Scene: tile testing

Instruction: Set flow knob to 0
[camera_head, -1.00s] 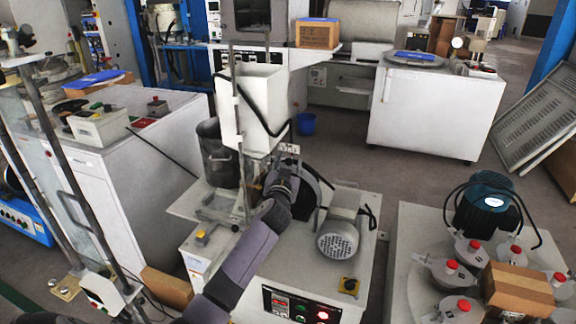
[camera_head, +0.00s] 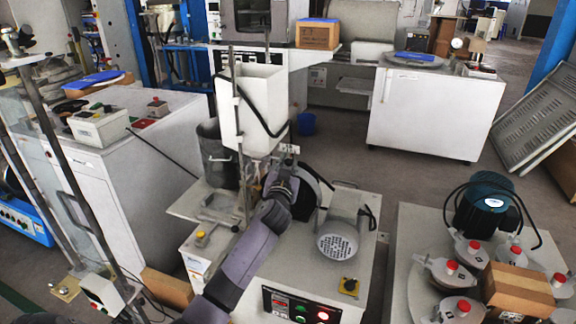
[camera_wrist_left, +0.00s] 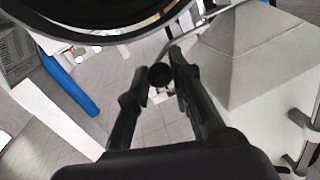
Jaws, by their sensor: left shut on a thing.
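My left gripper (camera_head: 284,176) is at the lower right of the white hopper (camera_head: 262,92), on the white test machine (camera_head: 225,262). In the left wrist view the two dark fingers of the gripper (camera_wrist_left: 160,78) stand either side of a small round black knob (camera_wrist_left: 160,74), the likely flow knob, and are shut on it. In the head view the gripper and wrist hide this knob. No scale or mark for its setting can be read. The hopper's sloped base (camera_wrist_left: 245,60) is just right of the fingers. My right gripper is not in view.
A dark metal pot (camera_head: 217,155) stands left of the hopper. A dark round rim (camera_wrist_left: 95,15) is close to the wrist camera at the top. A motor (camera_head: 338,240) sits right of my wrist. A control panel (camera_head: 300,308) is at the machine's front.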

